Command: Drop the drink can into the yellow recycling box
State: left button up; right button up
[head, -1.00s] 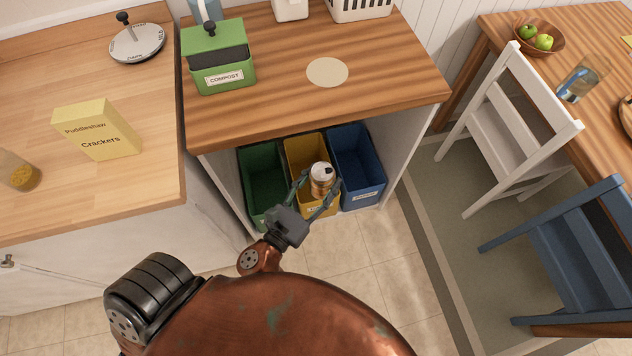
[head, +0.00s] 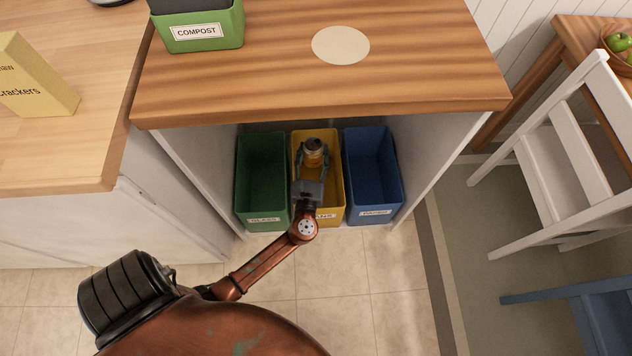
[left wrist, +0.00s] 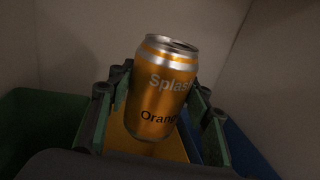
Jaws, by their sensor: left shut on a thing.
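An orange drink can (head: 313,148) with a silver top is between the fingers of my left gripper (head: 313,160). The gripper is shut on it. In the left wrist view the can (left wrist: 161,90) is slightly tilted, with "Splash" and "Orang" lettering, and the fingers (left wrist: 160,105) flank it. In the head view the can is over the yellow recycling box (head: 333,205), toward its back. The yellow box stands under the counter, its label partly hidden by my gripper. The can's exact height over the box is hard to tell. My right gripper is not in view.
A green box (head: 262,180) stands left of the yellow one and a blue box (head: 371,175) stands right. The wooden counter (head: 420,60) overhangs them, with white side panels. A green compost bin (head: 205,40) and a pale round disc (head: 340,45) are on top.

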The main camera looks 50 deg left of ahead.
pick_arm(q)
jog(key=w+a+f+n+g+y+b, duration=0.2)
jog(key=f+b, duration=0.3)
jog(key=f, duration=0.4)
jog(key=shift+w+a+g, duration=0.3)
jog(key=shift+w+a, duration=0.15)
jog(key=shift+a, duration=0.15)
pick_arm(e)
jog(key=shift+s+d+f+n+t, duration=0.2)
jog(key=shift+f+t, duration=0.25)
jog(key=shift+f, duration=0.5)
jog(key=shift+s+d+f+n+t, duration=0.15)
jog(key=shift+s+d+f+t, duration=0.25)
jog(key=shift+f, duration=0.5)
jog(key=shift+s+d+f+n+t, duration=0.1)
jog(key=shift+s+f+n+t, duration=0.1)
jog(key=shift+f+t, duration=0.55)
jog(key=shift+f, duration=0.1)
pick_arm(q)
jog(key=o, duration=1.2)
jog(key=shift+y, duration=0.3)
jog(key=v, duration=0.7)
jog(key=shift+s+d, duration=0.15)
jog(key=shift+d, duration=0.05)
